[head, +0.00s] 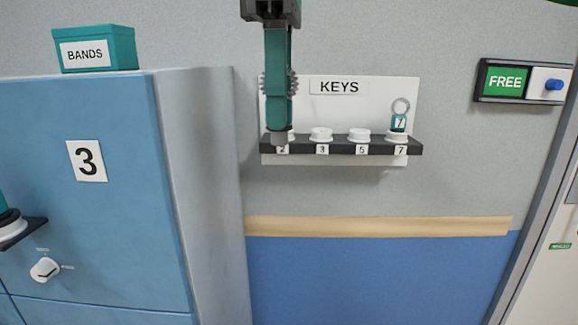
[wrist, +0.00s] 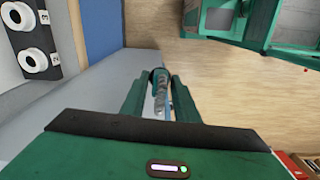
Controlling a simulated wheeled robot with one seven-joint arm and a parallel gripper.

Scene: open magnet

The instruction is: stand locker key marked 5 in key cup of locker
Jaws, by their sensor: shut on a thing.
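My gripper (head: 278,136) points down in front of the key rack's left end in the head view, hiding part of cup 2. In the wrist view my gripper (wrist: 158,84) is shut on a small key with teal and grey parts (wrist: 159,100); its number cannot be read. On the rack, cup 5 (head: 359,135) and cup 3 (head: 321,134) are empty. A key marked 7 (head: 399,121) stands in cup 7. At the head view's left edge, a white cup (head: 13,229) sits on a dark bracket by locker 3 (head: 125,190), with something teal above it, cut off.
The dark rack ledge (head: 340,145) and KEYS board (head: 340,100) are close to my gripper. A teal BANDS box (head: 95,50) stands on the locker. A white dial (head: 45,269) is on its front. A FREE sign (head: 506,81) is at right.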

